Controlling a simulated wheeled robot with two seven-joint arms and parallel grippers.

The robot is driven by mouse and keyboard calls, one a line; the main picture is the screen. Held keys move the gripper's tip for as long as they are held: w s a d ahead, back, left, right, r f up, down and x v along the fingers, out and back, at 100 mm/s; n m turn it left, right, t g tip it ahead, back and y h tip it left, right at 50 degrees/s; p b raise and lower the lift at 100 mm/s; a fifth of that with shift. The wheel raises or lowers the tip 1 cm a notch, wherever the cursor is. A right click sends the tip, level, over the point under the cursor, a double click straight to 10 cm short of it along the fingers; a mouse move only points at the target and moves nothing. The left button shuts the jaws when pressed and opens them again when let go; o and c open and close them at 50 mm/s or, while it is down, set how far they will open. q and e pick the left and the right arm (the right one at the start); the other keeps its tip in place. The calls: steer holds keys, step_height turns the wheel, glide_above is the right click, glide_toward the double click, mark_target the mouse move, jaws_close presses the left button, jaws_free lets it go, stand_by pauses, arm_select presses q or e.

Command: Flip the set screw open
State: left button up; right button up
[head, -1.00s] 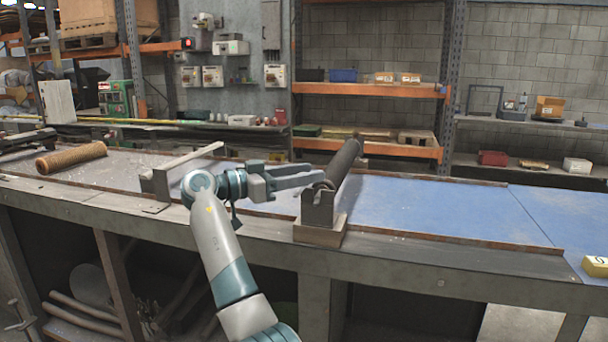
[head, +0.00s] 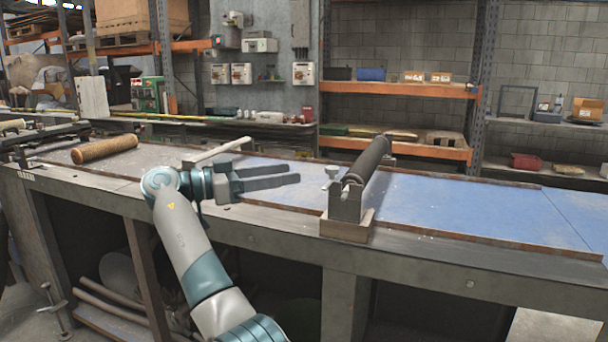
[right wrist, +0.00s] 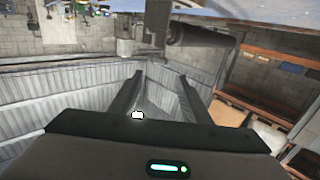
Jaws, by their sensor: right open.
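The set screw (head: 333,173) is a small pale knob standing up at the near left end of the dark mesh roller (head: 368,160). Its flat head is above the grey end bracket (head: 345,203), which sits on a wooden block (head: 346,229). My right gripper (head: 294,174) is open and empty, left of the set screw, with its fingers pointing right and a small gap to it. In the right wrist view the open fingers (right wrist: 161,75) have nothing between them, and the dark roller (right wrist: 200,36) lies beyond them. My left gripper is out of view.
The bracket stands on the near edge of a long workbench (head: 470,205) with a blue top. A brown ribbed roll (head: 105,149) lies at the far left, and a pale bar (head: 222,150) lies behind my right gripper. The blue top right of the roller is clear.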

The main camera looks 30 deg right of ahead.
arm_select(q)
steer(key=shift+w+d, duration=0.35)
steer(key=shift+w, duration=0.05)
arm_select(e)
steer(key=a, duration=0.4)
steer(key=shift+w+a, duration=0.25)
steer(key=shift+a, duration=0.1)
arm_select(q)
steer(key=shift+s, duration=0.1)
